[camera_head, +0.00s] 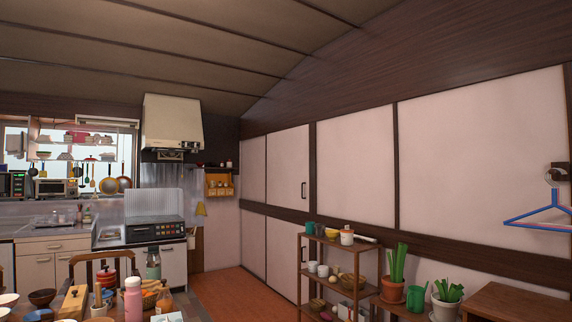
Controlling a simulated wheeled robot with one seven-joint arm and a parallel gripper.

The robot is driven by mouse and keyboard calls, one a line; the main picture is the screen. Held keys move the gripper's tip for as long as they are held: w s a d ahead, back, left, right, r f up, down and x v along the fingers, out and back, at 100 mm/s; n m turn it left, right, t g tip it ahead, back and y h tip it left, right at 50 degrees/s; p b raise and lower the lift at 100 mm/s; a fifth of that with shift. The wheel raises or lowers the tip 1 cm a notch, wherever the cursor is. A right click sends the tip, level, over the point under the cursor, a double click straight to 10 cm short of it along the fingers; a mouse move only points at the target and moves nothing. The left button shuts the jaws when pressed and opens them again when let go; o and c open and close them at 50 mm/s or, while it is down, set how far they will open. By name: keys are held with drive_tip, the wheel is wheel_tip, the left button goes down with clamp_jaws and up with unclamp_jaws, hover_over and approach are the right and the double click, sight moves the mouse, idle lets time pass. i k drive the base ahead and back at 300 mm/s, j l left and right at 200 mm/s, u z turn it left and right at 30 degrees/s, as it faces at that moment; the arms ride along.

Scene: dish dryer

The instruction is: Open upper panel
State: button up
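My gripper is not in the head view. No thing here is plainly marked as the upper panel, and I cannot tell which one the task names. A dark box-shaped appliance (154,231) with front controls sits on the far counter, with a pale ribbed upright panel (153,204) behind it. A pale upper cupboard door (288,168) with a dark upright handle (303,190) is shut in the right wall. A second pale upper door (253,168) beside it also looks shut.
A table edge with bowls, a pink bottle (133,299) and jars is close at lower left. A wooden shelf (334,240) with cups stands along the right wall near potted plants (447,299). A chair (104,262) stands behind the table. Reddish floor (236,284) is open between.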

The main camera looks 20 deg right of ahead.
sight(288, 169)
drive_tip(key=z, duration=0.8)
drive_tip(key=i+l+z, duration=0.1)
drive_tip(key=z, duration=1.5)
drive_tip(key=i+z, duration=0.1)
drive_tip(key=z, duration=1.55)
drive_tip(key=j+z, duration=0.1)
drive_tip(key=z, duration=0.7)
drive_tip(key=j+z, duration=0.1)
drive_tip(key=z, duration=0.7)
drive_tip(key=j+z, duration=0.1)
drive_tip(key=z, duration=0.7)
drive_tip(key=k+j+z, duration=0.1)
drive_tip(key=z, duration=0.25)
drive_tip(key=k+j+z, duration=0.1)
drive_tip(key=z, duration=0.25)
drive_tip(key=k+u, duration=0.45)
drive_tip(key=k, duration=0.5)
drive_tip(key=k+l+u, duration=0.2)
drive_tip(key=k+u, duration=0.3)
drive_tip(key=k, duration=0.35)
drive_tip(key=k+j+u, duration=0.15)
drive_tip(key=k+u, duration=0.35)
drive_tip(key=k, duration=0.3)
drive_tip(key=k+u, duration=0.1)
drive_tip(key=k, duration=1.65)
